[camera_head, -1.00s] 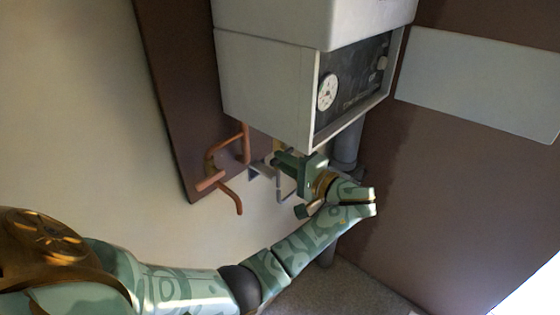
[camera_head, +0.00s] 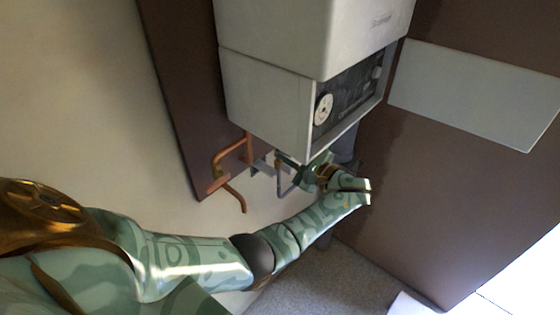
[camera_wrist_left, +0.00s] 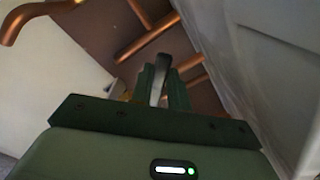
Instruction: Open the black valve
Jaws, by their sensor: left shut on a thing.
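The black valve's dark grey lever (camera_wrist_left: 153,65) shows in the left wrist view, between the fingers of my left gripper (camera_wrist_left: 161,88). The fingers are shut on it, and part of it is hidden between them. In the head view my left gripper (camera_head: 284,159) reaches under the boiler, by the pipes at the wall. There the gripper and wrist cover most of the valve, so its angle cannot be told. My right gripper is in neither view.
The white boiler (camera_head: 268,95), with a gauge (camera_head: 324,109), hangs just above my left gripper. Bent copper pipes (camera_head: 232,150) are to its left, and a grey pipe (camera_head: 281,180) hangs close by. A light panel (camera_head: 475,95) is at the right. The floor below is clear.

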